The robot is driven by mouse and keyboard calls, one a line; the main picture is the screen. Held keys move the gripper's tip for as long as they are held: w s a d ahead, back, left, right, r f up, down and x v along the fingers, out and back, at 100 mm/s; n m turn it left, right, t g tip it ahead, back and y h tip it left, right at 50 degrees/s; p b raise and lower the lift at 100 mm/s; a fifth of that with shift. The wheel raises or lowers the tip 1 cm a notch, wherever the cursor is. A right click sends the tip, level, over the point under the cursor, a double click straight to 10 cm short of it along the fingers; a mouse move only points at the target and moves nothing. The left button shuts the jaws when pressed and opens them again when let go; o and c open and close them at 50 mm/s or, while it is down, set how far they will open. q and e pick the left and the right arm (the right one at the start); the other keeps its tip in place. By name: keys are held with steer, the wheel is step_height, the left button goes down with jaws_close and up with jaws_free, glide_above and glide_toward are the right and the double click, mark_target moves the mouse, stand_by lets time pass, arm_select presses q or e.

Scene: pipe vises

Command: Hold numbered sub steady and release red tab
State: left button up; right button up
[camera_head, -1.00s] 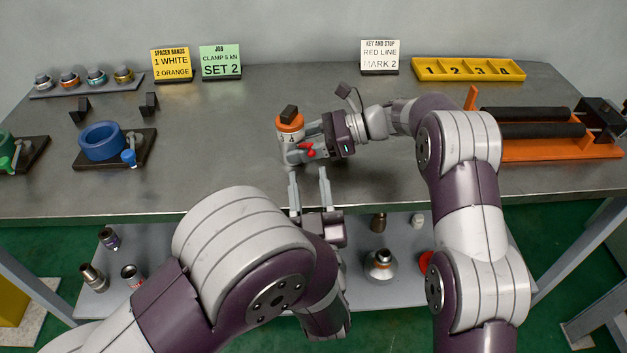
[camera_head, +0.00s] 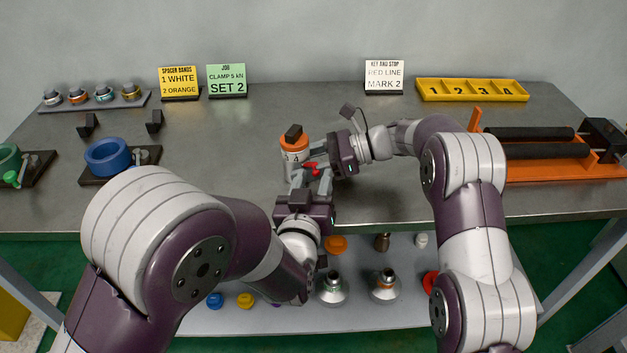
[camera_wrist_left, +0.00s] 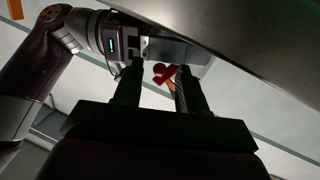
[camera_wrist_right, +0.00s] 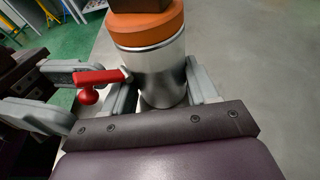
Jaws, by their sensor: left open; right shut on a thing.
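The numbered sub (camera_head: 294,156) is a silver cylinder with an orange top band and a black block on top. It stands upright near the front middle of the table, and a digit 4 shows on its side. My right gripper (camera_wrist_right: 160,100) is shut around its silver body from the right. The red tab (camera_wrist_right: 98,78) sticks out sideways from the sub, with a red ball below it. It also shows in the left wrist view (camera_wrist_left: 163,73). My left gripper (camera_head: 311,180) is open at the table's front edge, its fingers pointing at the tab, which appears between them. I cannot tell whether they touch it.
Signs (camera_head: 226,81) and a yellow numbered tray (camera_head: 472,91) stand at the back. An orange roller stand (camera_head: 560,170) is at right, and a blue ring (camera_head: 107,155) on a black base is at left. Loose parts lie on the lower shelf (camera_head: 240,318).

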arm_select(q)
steer(key=shift+w, duration=0.1)
steer(key=shift+c, duration=0.3)
jaws_close()
steer(key=shift+f+m+t, duration=0.4)
steer(key=shift+m, duration=0.1)
steer(key=shift+f+m+t+h, duration=0.2)
steer(key=shift+m+t+h, duration=0.2)
steer(key=shift+m+t, duration=0.15)
steer(key=shift+o, duration=0.3)
jaws_free()
